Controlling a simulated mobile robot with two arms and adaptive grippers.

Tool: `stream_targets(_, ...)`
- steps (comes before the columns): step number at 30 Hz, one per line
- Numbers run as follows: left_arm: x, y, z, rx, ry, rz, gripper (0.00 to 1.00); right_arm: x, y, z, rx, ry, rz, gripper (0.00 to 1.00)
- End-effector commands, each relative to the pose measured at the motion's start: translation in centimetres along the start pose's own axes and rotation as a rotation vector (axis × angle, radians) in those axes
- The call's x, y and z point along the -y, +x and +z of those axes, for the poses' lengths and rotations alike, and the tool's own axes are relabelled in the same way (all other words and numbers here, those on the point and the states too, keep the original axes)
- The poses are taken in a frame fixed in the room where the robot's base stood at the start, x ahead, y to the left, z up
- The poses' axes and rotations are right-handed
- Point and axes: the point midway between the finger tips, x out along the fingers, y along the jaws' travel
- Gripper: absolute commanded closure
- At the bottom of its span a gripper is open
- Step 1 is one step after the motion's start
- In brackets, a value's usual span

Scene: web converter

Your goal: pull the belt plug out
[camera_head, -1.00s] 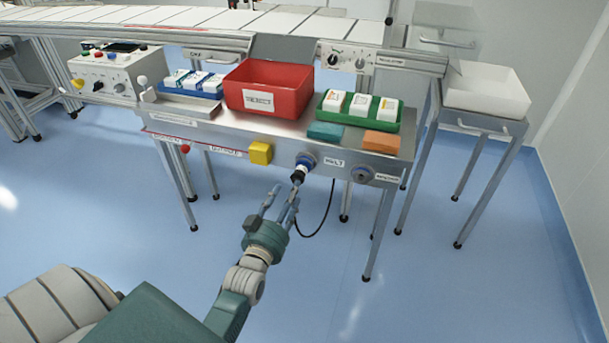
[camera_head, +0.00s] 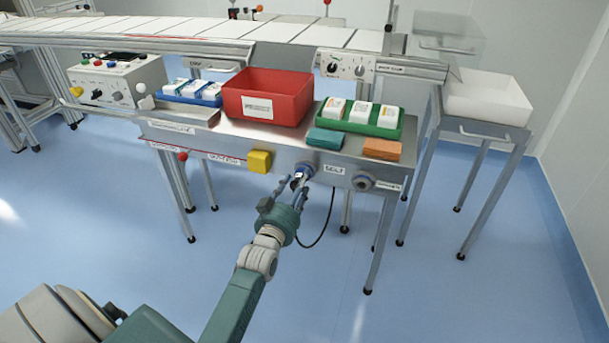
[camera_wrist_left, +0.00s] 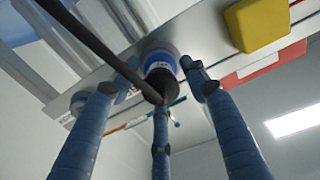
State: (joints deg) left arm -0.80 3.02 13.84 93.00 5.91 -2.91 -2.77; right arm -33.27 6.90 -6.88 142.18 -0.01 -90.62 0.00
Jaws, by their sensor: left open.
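The belt plug (camera_head: 297,181) is in the socket (camera_head: 305,168) on the front panel, beside the BELT label (camera_head: 333,170). My left gripper (camera_head: 294,187) is open just in front of it and hides part of it. In the left wrist view, the black plug (camera_wrist_left: 160,81) with its blue collar sits between the spread fingers of my left gripper (camera_wrist_left: 159,72). Gaps show between the side fingertips and the plug; contact with the lower finger is unclear. The dark cable (camera_wrist_left: 95,47) leaves the plug and crosses in front of the left finger. My right gripper is not seen.
A yellow block (camera_head: 259,161) is on the panel left of the plug, and another round socket (camera_head: 362,181) is on its right. A red bin (camera_head: 268,97) and a green tray (camera_head: 358,122) stand above. The floor below is clear.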

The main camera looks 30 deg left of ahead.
Motion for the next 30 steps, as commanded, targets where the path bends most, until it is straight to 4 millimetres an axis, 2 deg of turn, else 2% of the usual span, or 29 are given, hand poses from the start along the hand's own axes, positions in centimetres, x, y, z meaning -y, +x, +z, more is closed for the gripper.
stream_targets(6,0.01,0.84,0.0,0.0,0.001,0.0,0.55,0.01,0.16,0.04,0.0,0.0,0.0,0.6)
stream_targets(30,0.02,0.82,0.05,0.001,0.001,0.0,0.55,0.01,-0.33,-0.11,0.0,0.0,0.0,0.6)
